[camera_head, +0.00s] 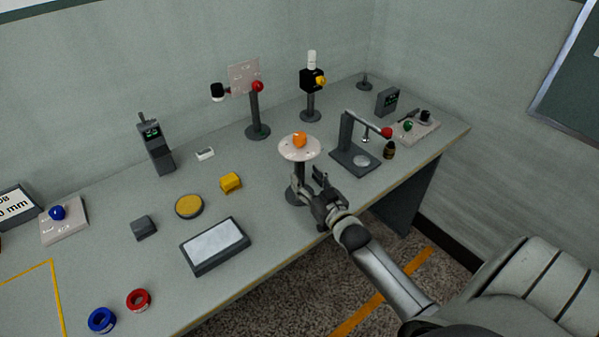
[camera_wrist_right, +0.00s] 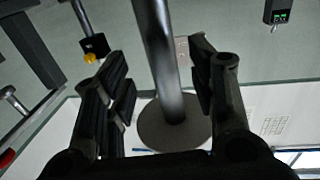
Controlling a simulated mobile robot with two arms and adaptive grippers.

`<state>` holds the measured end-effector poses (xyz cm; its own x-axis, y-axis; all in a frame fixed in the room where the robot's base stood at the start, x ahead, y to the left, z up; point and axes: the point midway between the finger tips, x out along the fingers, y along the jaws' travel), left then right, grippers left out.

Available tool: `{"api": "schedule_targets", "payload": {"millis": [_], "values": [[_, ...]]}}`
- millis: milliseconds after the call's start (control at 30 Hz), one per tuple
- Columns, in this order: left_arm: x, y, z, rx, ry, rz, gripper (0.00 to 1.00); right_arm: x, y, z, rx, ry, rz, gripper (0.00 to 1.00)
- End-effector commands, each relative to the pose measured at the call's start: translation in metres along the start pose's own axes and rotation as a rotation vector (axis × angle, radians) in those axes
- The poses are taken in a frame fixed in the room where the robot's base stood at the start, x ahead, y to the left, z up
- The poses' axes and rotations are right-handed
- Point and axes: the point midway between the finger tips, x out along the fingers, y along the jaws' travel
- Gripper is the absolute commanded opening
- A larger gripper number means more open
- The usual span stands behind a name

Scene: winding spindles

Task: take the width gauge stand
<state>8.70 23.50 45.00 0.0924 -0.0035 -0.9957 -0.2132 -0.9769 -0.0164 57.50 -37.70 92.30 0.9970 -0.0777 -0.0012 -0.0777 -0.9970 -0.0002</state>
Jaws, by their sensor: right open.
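A stand with a pale round top (camera_head: 286,151), an orange knob on it, a dark post and a round base is at the table's front edge; I take it for the width gauge stand. My right gripper (camera_head: 318,186) is open beside its post in the head view and hides part of it. In the right wrist view, which looks upside down, the post (camera_wrist_right: 160,55) runs between the open fingers (camera_wrist_right: 165,88), with the top's dark underside (camera_wrist_right: 165,132) beyond. Contact with the fingers cannot be told. My left gripper is not in view.
A dark press-like frame (camera_head: 345,133) with a red knob stands close on the right. A red-balled post (camera_head: 257,115) and a black device (camera_head: 312,79) stand behind. A white-topped tray (camera_head: 215,246) and yellow block (camera_head: 231,182) are to the left.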

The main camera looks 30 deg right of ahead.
Motion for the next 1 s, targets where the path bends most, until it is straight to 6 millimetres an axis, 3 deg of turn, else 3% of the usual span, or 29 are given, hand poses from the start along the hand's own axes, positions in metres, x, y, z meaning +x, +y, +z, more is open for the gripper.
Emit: {"api": "schedule_targets", "payload": {"millis": [233,600,1000], "values": [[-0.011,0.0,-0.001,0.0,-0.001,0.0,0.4,0.034,-0.003,-0.006,0.001,0.003,0.0,0.51],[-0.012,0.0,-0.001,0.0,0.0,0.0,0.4,0.041,-0.002,-0.004,0.0,0.001,0.0,0.51],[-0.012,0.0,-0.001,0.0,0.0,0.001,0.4,0.041,-0.002,-0.004,0.0,0.001,0.0,0.0]]}}
